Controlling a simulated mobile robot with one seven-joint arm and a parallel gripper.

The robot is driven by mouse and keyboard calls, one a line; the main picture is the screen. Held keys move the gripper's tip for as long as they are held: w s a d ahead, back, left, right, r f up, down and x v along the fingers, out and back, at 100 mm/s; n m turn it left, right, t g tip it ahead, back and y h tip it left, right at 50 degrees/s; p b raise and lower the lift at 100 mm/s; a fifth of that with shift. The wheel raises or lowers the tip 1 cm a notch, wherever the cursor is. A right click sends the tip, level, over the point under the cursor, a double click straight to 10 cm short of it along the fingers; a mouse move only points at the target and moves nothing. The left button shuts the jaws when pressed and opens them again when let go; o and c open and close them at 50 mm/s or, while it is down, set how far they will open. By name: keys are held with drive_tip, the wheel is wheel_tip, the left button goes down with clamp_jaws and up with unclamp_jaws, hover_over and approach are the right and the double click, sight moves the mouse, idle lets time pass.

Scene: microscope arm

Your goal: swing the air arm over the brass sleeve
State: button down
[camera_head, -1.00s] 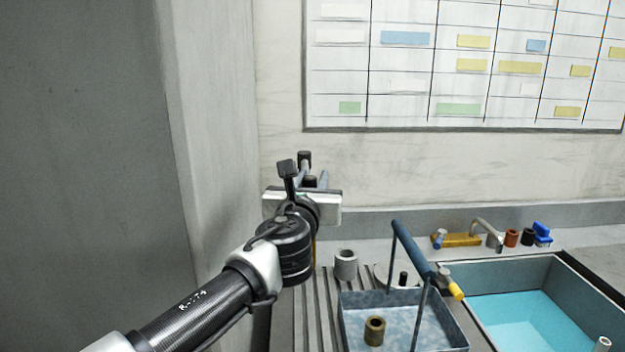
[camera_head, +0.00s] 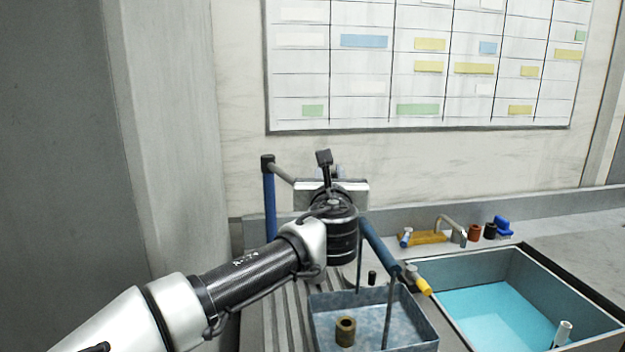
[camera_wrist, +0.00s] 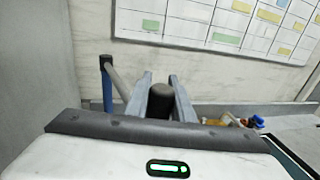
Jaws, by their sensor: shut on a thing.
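The air arm is a blue post (camera_head: 269,205) with a dark cap and a grey bar (camera_head: 284,175) running right toward my gripper. The post and bar (camera_wrist: 118,82) also show left of the fingers in the wrist view. My gripper (camera_wrist: 160,92) is shut on the dark, rounded grip (camera_wrist: 160,102) at the bar's end. The brass sleeve (camera_head: 345,331) stands upright in the blue-grey tray (camera_head: 422,328), below my wrist in the picture and apart from the air arm.
A blue bar with a yellow end (camera_head: 424,287) rises over the tray. A sink (camera_head: 520,305) with blue water lies to the right. A tap (camera_head: 452,226) and several small items stand behind it. A grey wall (camera_head: 165,150) stands at the left.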

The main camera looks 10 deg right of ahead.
drive_tip(key=shift+a, duration=0.1)
drive_tip(key=c, duration=1.5)
unclamp_jaws()
drive_tip(key=shift+w+a, duration=0.1)
drive_tip(key=shift+c, duration=0.2)
drive_tip(key=s+a+b, duration=0.2)
drive_tip(key=s+a, duration=0.1)
drive_tip(key=s, duration=1.4)
drive_tip(key=shift+b, duration=0.3)
drive_tip(key=shift+s+a, duration=0.1)
drive_tip(key=shift+s, duration=0.1)
